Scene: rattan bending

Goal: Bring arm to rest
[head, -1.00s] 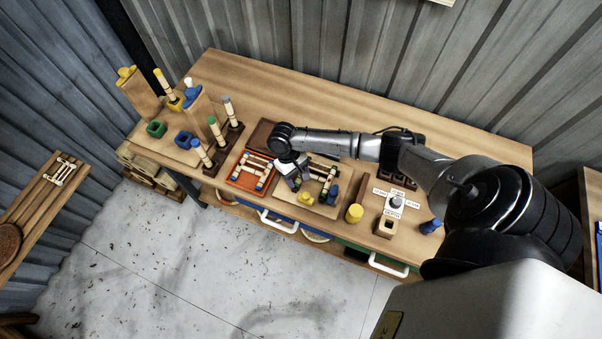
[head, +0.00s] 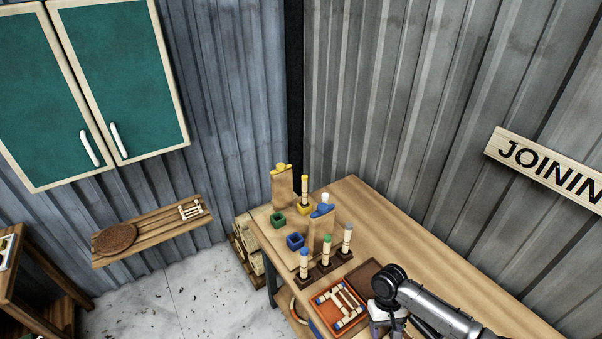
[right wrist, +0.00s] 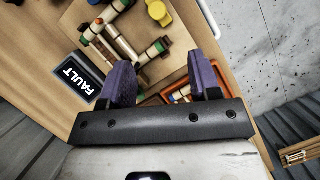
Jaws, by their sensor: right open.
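My right arm (head: 440,312) comes in from the lower right in the head view, over the workbench. My right gripper shows only partly there, cut off at the bottom edge. In the right wrist view my right gripper (right wrist: 162,78) has its two purple pads well apart with nothing held between them. My left gripper is not in view.
Upright posts with coloured caps (head: 327,241), a green block (head: 278,219) and a blue block (head: 295,241) stand at the bench's left end. A dark plate marked FAULT (right wrist: 82,76) lies near the frame. A wall shelf (head: 150,231) and green cabinet (head: 120,80) are at left.

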